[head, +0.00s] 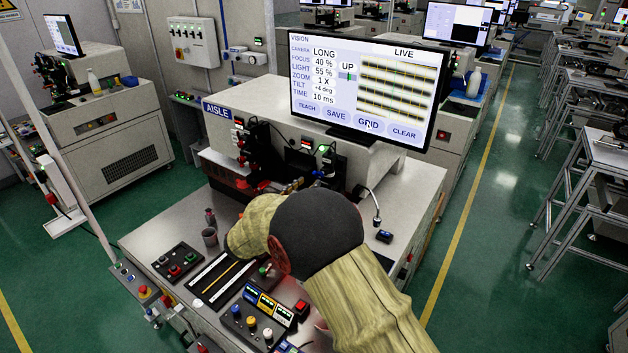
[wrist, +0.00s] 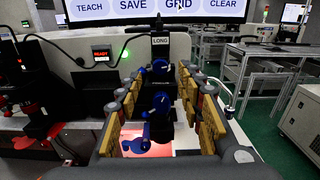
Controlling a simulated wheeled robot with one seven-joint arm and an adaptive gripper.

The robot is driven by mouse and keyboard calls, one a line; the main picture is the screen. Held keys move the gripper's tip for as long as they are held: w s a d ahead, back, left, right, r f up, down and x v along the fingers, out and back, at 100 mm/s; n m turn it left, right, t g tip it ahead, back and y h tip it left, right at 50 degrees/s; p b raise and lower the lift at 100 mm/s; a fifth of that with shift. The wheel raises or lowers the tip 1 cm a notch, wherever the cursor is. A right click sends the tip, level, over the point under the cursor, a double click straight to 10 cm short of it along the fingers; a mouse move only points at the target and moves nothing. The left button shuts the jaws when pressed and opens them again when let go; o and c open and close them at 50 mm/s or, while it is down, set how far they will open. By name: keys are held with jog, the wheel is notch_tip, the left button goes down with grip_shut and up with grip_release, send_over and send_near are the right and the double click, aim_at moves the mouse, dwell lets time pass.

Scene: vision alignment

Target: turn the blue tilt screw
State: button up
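My gripper (wrist: 167,82) is open in the wrist view, with gold jointed fingers apart on the left and right. Blue knobs on a dark camera column show between and beyond the fingers: an upper one (wrist: 156,69), a middle one (wrist: 159,103) and a lower one (wrist: 135,144). No label tells which is the tilt screw. I see no finger touching a knob. In the head view my arm hides most of the gripper and the knobs. The monitor (head: 365,90) reads TILT +4 deg, and its live picture shows slightly slanted dark and yellow lines.
A red-lit READY display (wrist: 102,53) and a LONG label (wrist: 160,41) are behind the column. A black cable runs at the left.

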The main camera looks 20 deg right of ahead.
aim_at(318, 177)
jog(key=x, duration=0.5)
jog(key=c, duration=0.3)
grip_shut()
